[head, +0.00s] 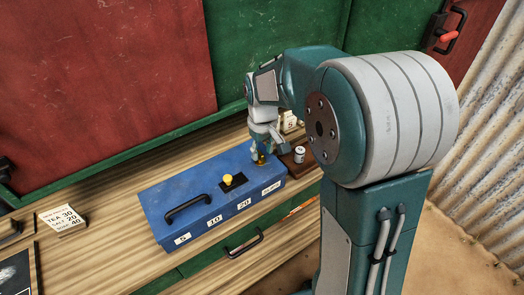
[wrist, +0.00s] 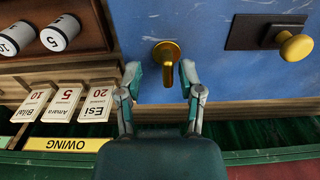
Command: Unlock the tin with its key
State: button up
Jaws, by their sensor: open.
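The tin (head: 205,195) is a blue box on the wooden counter, lid down, with a black carry handle and number labels along its front. A yellow knob (head: 228,178) stands on a black plate on the lid; it also shows at the right of the wrist view (wrist: 296,47). The brass key (wrist: 167,75) is at a round brass fitting on the blue surface; how deep it sits is hidden. In the head view only a bit of brass (head: 261,160) shows under the fingers. My gripper (wrist: 162,82) is open, one finger either side of the key, with gaps visible.
Small weights (head: 299,154) stand in a brown wooden tray right of the tin. Name cards (wrist: 67,102) stand in a rack above a yellow OWING label (wrist: 65,144). A price card (head: 63,219) lies at left. The counter between card and tin is clear.

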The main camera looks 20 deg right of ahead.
jog(key=shift+f, duration=0.3)
jog(key=shift+a, duration=0.55)
jog(key=c, duration=0.5)
jog(key=shift+d, duration=0.1)
grip_shut()
jog(key=shift+d, duration=0.15)
